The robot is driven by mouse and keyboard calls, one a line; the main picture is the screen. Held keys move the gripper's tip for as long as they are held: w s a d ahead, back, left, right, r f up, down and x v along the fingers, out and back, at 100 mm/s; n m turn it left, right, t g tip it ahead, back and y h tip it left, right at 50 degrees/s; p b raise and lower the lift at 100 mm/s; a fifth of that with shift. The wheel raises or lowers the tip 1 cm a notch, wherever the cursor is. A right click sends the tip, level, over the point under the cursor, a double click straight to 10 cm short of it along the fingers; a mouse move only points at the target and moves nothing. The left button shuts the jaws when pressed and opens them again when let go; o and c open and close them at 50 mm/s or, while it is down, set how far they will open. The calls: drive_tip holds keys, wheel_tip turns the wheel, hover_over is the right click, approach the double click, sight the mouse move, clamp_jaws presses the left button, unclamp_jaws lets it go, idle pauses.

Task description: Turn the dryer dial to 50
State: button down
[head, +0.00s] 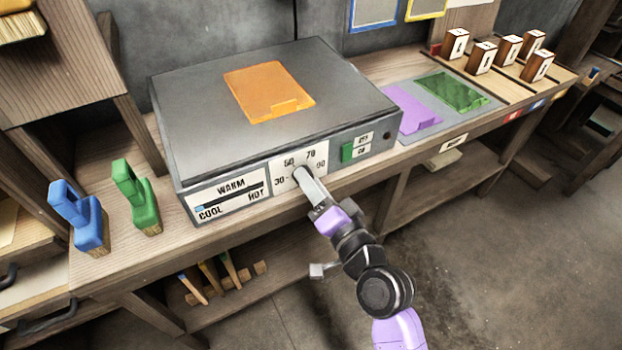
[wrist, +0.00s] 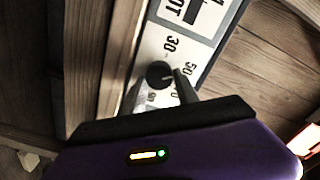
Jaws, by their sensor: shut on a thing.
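The dryer (head: 190,115) is a grey box on the bench. Its front has a white dial plate marked 30, 50, 70 and 90. The round black dial (wrist: 158,73) shows in the wrist view between my fingertips; my fingers hide it in the head view. My gripper (head: 303,175) reaches the dial plate from the front right and is shut on the dial. In the wrist view my gripper (wrist: 162,84) has a finger on each side of the dial. I cannot tell exactly which number the dial points to.
Left of the dial plate is a COOL–HOT gauge (head: 228,200); right of it is a green switch (head: 347,152). An orange sheet (head: 268,92) lies on the dryer. Blue (head: 80,215) and green (head: 136,195) brushes stand at left.

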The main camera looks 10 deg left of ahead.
drive_tip(key=shift+m, duration=0.4)
drive_tip(key=c, duration=0.9)
unclamp_jaws()
drive_tip(key=shift+c, duration=0.2)
drive_tip(key=shift+s+d, duration=0.1)
drive_tip(key=v, duration=0.7)
drive_tip(key=shift+s+d+b, duration=0.2)
drive_tip(key=shift+s+b, duration=0.05)
drive_tip(key=shift+b, duration=0.15)
